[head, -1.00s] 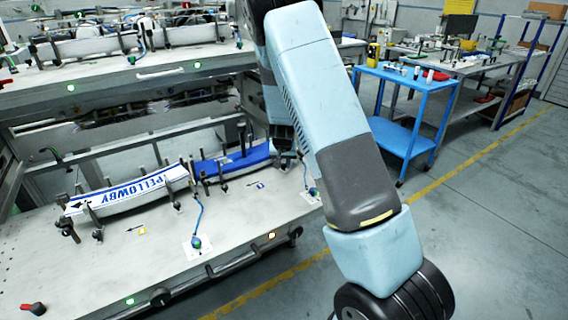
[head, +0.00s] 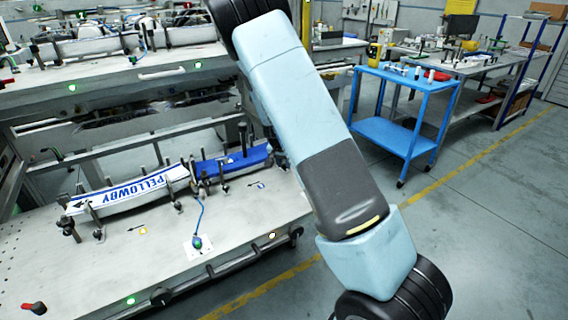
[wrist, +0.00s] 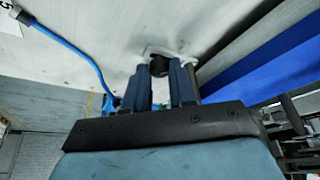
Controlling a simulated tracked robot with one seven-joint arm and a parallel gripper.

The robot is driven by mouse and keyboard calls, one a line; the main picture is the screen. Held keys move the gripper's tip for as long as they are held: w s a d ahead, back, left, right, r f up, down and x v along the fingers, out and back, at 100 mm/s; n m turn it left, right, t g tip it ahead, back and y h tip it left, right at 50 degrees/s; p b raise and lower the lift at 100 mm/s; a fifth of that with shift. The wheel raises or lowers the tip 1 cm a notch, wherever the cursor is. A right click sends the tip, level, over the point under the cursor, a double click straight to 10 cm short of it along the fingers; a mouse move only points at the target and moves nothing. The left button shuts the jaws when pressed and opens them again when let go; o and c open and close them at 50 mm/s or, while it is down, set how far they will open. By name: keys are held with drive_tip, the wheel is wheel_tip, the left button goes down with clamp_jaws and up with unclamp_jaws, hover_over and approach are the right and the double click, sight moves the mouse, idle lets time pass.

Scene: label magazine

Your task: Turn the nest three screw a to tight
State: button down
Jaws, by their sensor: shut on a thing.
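In the wrist view my gripper (wrist: 161,76) has its two blue-grey fingers on either side of a dark round screw head (wrist: 160,65). The fingers are closed on it. The screw stands at a pale bracket (wrist: 184,60) next to a long white and blue strip (wrist: 270,62). No marking that names this screw as nest three screw a can be read. The screw's lower part is hidden by the fingers. In the head view my gripper is hidden behind my arm, so the screw cannot be made out there.
A blue hose (wrist: 72,47) runs close to the left of the fingers in the wrist view. In the head view the bench (head: 110,262) holds a strip lettered PELLOWBY (head: 125,190), a blue strip (head: 228,163) and several dark posts. A blue cart (head: 400,138) stands at the right.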

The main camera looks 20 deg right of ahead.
drive_tip(key=c, duration=0.9)
unclamp_jaws()
drive_tip(key=shift+c, duration=0.2)
drive_tip(key=v, duration=1.3)
drive_tip(key=shift+a+r, duration=0.2)
drive_tip(key=shift+r, duration=0.15)
